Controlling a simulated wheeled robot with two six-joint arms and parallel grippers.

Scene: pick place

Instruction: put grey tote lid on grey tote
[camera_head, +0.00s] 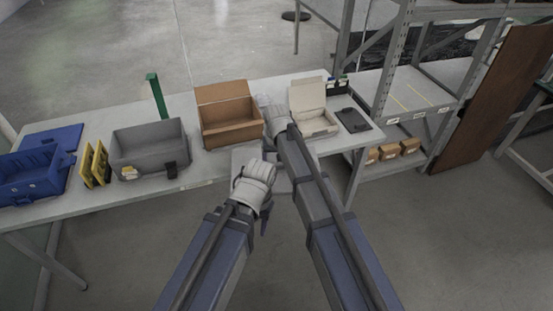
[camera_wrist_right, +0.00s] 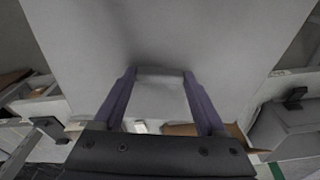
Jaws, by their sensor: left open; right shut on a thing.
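The grey tote (camera_head: 150,146) stands open-topped on the table, left of centre in the head view. A grey flat panel, the grey tote lid (camera_head: 244,155), shows partly behind my arms near the table's front edge. It fills much of the right wrist view (camera_wrist_right: 220,40). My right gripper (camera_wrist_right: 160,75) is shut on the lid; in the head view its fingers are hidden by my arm. My left gripper (camera_head: 265,222) is open, low in front of the table and apart from the tote. Its fingers are only partly visible.
A brown cardboard box (camera_head: 229,115) stands between the tote and an open white box (camera_head: 315,110). Yellow pieces (camera_head: 94,164) and a blue tote (camera_head: 33,175) are on the left. A green post (camera_head: 156,95) rises behind the grey tote. A shelf rack (camera_head: 410,95) stands at the right.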

